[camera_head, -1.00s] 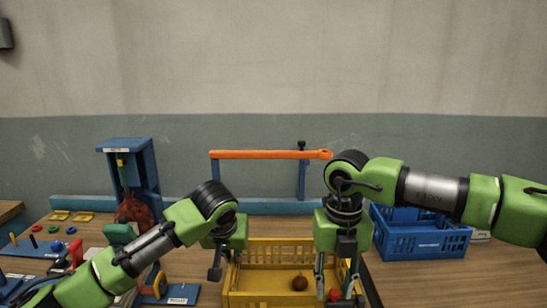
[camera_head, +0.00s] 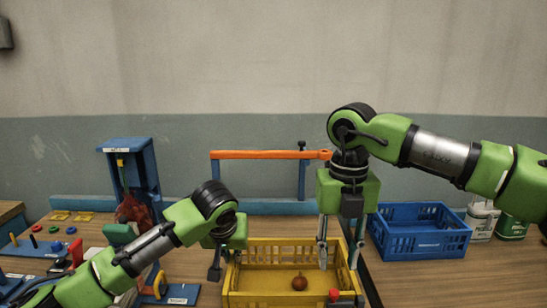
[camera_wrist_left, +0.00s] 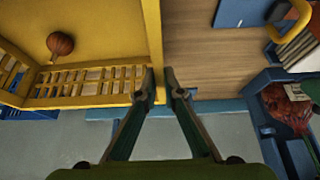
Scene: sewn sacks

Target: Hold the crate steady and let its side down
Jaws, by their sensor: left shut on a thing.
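The yellow crate (camera_head: 262,298) stands on the bench with its slatted walls up; its front is cut off by the head view's lower edge. A round brown-red thing (camera_head: 299,283) lies inside it. A red knob (camera_head: 334,295) shows at the crate's front right. My left gripper (camera_wrist_left: 161,80) is shut on the crate's left wall, with a finger on each side of it in the left wrist view. In the head view its fingers are partly hidden. My right gripper (camera_head: 338,266) is open, its fingers apart, above the crate's right part, and holds nothing.
A blue crate (camera_head: 418,247) and white-and-green cans (camera_head: 497,224) stand to the right. An orange bar (camera_head: 265,154) on blue posts stands behind. A blue stand (camera_head: 131,175) with a red net sack (camera_head: 132,211) is at left. Bench between yellow crate and blue crate is narrow.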

